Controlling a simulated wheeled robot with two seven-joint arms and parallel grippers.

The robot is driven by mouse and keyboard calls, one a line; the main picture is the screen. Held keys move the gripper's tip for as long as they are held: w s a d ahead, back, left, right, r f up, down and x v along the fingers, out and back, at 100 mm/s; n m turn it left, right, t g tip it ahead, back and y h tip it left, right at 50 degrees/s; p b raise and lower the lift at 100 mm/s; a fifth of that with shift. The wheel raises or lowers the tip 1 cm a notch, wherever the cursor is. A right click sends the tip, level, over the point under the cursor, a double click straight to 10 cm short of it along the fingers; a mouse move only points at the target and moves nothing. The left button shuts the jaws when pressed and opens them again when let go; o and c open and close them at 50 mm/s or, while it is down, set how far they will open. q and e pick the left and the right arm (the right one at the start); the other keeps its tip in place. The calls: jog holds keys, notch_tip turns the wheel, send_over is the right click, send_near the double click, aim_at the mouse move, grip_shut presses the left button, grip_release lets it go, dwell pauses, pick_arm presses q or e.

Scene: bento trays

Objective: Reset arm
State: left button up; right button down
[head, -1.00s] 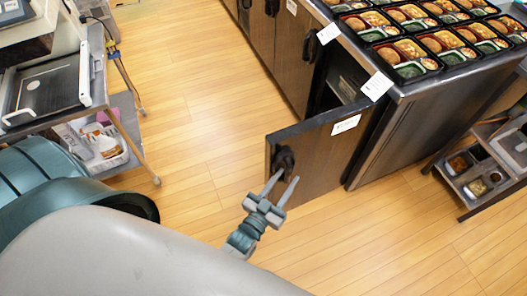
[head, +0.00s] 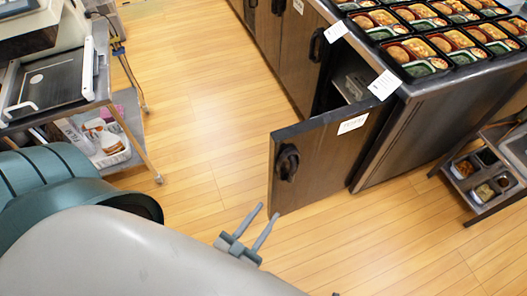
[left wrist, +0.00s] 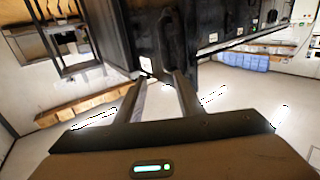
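My left gripper (head: 254,229) is low in the middle of the head view, apart from the open cabinet door. Its two fingers are spread with nothing between them. In the left wrist view the fingers (left wrist: 156,95) also stand apart and empty. The cabinet door (head: 325,160) stands swung open, with a dark handle (head: 287,162) on its face, up and right of the gripper. My right gripper is not in view.
Bento trays (head: 415,58) with food fill the counter top at upper right. A low shelf with small food containers (head: 483,190) stands at right. A metal cart (head: 102,85) stands at left. The wooden floor (head: 205,130) between is clear.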

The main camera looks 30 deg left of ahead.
pick_arm(q)
jog(key=s+f+g, duration=0.1)
jog(key=f+g, duration=0.2)
jog(key=f, duration=0.8)
jog(key=s+f+m+g, duration=0.1)
jog(key=f+g, duration=0.3)
jog(key=f, duration=0.7)
jog(key=s+f+g, duration=0.1)
jog(key=f+g, duration=0.2)
jog(key=f, duration=0.8)
jog(key=shift+s+a+g, duration=0.2)
jog(key=shift+s+g, duration=0.1)
jog(key=shift+s, duration=0.1)
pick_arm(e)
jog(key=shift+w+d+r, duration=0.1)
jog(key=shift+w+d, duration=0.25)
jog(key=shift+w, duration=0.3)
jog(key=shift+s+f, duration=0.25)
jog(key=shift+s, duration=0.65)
